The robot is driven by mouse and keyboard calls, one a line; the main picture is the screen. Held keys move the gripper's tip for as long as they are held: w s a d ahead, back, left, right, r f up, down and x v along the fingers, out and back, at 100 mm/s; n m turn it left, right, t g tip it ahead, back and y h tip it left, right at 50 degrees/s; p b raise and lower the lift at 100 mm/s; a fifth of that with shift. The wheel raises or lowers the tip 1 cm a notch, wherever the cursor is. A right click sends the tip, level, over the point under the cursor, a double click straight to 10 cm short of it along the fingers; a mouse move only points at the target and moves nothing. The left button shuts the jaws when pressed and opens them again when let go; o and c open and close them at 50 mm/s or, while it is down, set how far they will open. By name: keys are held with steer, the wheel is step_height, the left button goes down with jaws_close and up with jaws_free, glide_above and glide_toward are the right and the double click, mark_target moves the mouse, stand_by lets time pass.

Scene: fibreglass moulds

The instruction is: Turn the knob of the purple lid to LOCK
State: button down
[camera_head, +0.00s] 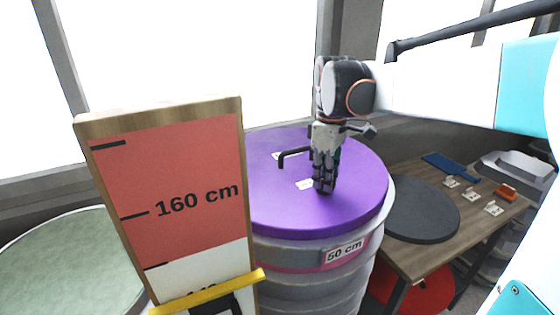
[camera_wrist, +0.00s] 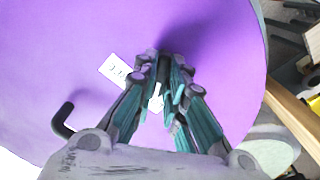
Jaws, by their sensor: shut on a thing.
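The purple lid (camera_head: 275,200) lies flat on top of a tall round drum (camera_head: 320,268) with a "50 cm" label. It fills most of the wrist view (camera_wrist: 210,30). My gripper (camera_head: 324,188) points down at the lid, its fingers shut on the knob near the lid's middle. The knob is mostly hidden by the fingers in both views. A white label (camera_wrist: 115,70) lies beside the fingertips, its text too small to read. The head view shows a white label (camera_head: 304,184) left of the fingers. A black bent handle (camera_head: 290,155) stands on the lid, left of my gripper.
A height board (camera_head: 180,190) marked "160 cm" stands close in front at left. A green round top (camera_head: 65,260) is behind it. At right, a wooden table (camera_head: 430,250) bears a dark grey disc (camera_head: 422,210), a blue item (camera_head: 448,165) and small parts. A window wall is behind.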

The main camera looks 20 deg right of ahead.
steer(key=shift+n, duration=1)
steer(key=c, duration=1.6)
jaws_free()
steer(key=shift+c, duration=0.2)
steer(key=shift+r, duration=0.15)
step_height(320, 180, up, 12)
steer(key=shift+s, duration=0.1)
